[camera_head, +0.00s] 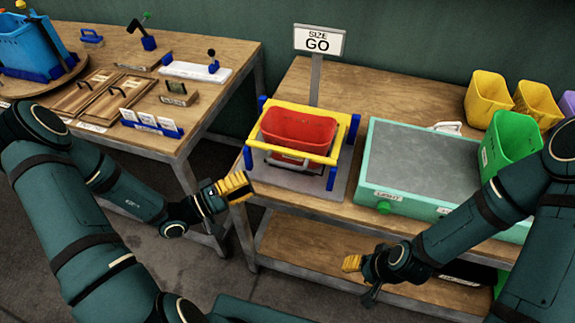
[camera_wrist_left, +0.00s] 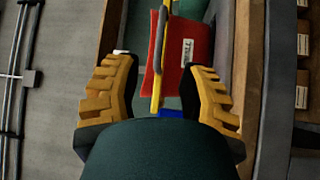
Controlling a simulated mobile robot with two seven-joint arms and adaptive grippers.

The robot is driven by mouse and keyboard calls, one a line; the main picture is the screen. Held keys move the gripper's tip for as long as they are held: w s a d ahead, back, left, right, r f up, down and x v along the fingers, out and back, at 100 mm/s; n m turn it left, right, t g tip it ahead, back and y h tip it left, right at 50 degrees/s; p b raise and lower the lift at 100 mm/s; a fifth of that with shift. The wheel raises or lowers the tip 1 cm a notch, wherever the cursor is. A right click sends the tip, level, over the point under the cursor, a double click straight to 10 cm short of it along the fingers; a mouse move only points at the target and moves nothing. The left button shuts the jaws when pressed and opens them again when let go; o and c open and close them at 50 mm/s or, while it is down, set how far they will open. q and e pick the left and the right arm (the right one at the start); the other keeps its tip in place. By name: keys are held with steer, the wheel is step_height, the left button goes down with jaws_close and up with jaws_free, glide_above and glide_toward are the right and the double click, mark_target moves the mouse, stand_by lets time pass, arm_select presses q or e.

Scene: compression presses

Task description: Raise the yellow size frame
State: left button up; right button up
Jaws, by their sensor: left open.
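The yellow size frame (camera_head: 320,108) stands on blue posts around a red bin (camera_head: 298,130), on a grey plate on the wooden table. A "SIZE GO" sign (camera_head: 318,41) rises behind it. My left gripper (camera_head: 240,187) is open, just in front and left of the frame's front left corner. In the left wrist view a yellow bar of the frame (camera_wrist_left: 158,55) and the red bin (camera_wrist_left: 183,60) show beyond and between the open fingers (camera_wrist_left: 160,95); contact cannot be told. My right gripper (camera_head: 350,263) is low in front of the table, away from the frame; its finger opening is unclear.
A teal-edged scale-like box (camera_head: 425,160) stands right of the frame, with a green bin (camera_head: 510,145) and yellow bins (camera_head: 488,98) beyond. The left table (camera_head: 215,45) holds trays and small fixtures. A gap of floor separates the tables.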

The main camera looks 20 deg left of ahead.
mark_target(286, 164)
arm_select(q)
steer(key=x, duration=1.1)
steer(key=shift+w+d+b, duration=0.1)
steer(key=shift+d+b, duration=0.15)
steer(key=shift+b, duration=0.1)
jaws_close()
